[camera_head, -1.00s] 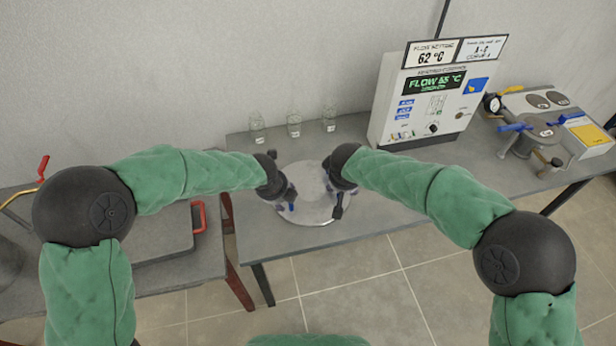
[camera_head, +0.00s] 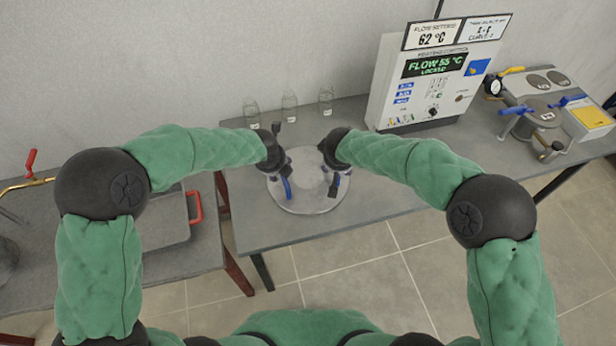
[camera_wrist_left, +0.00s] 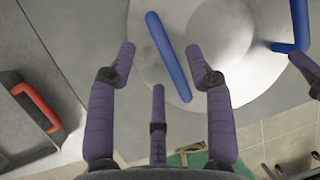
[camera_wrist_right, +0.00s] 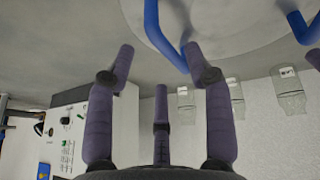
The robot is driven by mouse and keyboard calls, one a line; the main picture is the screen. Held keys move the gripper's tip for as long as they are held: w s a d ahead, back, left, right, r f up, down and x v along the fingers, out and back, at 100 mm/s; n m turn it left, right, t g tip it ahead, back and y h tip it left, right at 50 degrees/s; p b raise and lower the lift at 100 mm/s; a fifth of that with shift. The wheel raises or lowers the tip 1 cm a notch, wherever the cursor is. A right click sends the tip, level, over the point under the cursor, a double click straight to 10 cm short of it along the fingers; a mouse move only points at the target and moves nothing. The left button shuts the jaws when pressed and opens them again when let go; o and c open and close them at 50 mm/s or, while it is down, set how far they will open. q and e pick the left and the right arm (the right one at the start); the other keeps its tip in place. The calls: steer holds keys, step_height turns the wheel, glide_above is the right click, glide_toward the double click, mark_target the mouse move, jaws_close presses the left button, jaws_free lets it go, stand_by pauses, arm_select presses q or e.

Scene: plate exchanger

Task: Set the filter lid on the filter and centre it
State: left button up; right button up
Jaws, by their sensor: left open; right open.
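The filter lid (camera_head: 311,205) is a round, pale metal disc with a raised middle and blue handles, lying on the grey table. What lies under it is hidden, so I cannot tell whether it rests on the filter. My left gripper (camera_head: 286,182) is open at the left blue handle. In the left wrist view this handle (camera_wrist_left: 168,56) shows between the spread fingers (camera_wrist_left: 161,50). My right gripper (camera_head: 336,176) is open at the right handle. In the right wrist view this handle (camera_wrist_right: 154,30) shows between the fingers (camera_wrist_right: 159,49), close to the right fingertip.
Several glass jars (camera_head: 289,108) stand behind the lid near the wall. A control box (camera_head: 432,85) with a display stands to the right, with a metal fitting with blue levers (camera_head: 535,115) beyond. A case with a red handle (camera_head: 195,207) sits on the left table. The front table edge is clear.

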arm_select(q)
steer(key=shift+x, duration=2.95)
arm_select(e)
steer(key=shift+x, duration=2.9)
arm_select(q)
steer(key=shift+c, duration=0.3)
arm_select(e)
steer(key=shift+c, duration=0.3)
arm_select(q)
steer(key=shift+d, duration=0.1)
jaws_close()
arm_select(e)
jaws_close()
steer(key=shift+f, duration=0.1)
arm_select(q)
steer(key=shift+r, duration=0.1)
